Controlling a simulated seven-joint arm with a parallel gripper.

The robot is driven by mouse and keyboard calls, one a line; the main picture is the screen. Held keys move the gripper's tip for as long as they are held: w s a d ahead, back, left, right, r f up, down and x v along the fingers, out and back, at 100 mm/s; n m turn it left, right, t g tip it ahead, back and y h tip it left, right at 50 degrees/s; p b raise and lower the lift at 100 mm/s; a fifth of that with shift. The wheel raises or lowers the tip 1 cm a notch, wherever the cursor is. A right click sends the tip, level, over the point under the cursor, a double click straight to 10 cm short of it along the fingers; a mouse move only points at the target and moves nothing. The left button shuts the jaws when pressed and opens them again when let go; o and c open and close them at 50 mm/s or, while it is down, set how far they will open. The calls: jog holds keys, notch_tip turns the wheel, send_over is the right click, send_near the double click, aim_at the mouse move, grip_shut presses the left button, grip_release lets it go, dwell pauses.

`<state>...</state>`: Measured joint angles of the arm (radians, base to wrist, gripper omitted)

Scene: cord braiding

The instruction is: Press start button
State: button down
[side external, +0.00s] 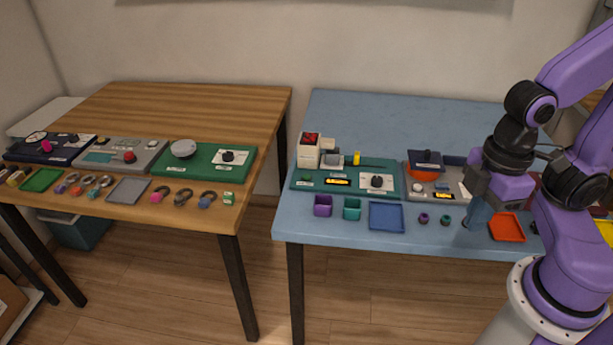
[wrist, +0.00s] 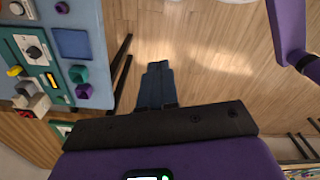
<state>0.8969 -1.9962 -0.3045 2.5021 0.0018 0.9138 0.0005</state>
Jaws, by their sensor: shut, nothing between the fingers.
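My gripper (side external: 470,222) is at the front right of the blue table, its fingers pointing down. In the wrist view its closed fingers (wrist: 156,82) have nothing between them, with wood floor behind. A teal panel (side external: 350,189) on the blue table carries a small round green knob or button, a yellow display and a dark dial. A grey panel (side external: 424,197) with another yellow display stands to its right, partly hidden by my arm. No label reads clearly, so I cannot tell which control is the start button. The teal panel also shows at the wrist view's left (wrist: 38,60).
A blue tray (side external: 386,217), a purple cup (side external: 323,206), a teal cup (side external: 352,209) and an orange tray (side external: 506,227) line the blue table's front. A white box (side external: 308,157) stands behind the teal panel. The wooden table (side external: 190,105) holds more panels, including a red button (side external: 129,156).

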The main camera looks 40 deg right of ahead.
dwell(0.8)
jog(key=w+a+m+t, duration=0.2)
jog(key=w+a+m, duration=0.3)
jog(key=w, duration=0.7)
jog(key=m+t+y, duration=0.3)
jog(key=m+t, duration=0.3)
jog(key=m, duration=0.6)
send_over(309, 177)
notch_tip(309, 177, down, 12)
jog(key=r, duration=0.1)
jog(key=shift+f, duration=0.25)
jog(key=shift+f, duration=4.4)
jog(key=shift+f, duration=0.1)
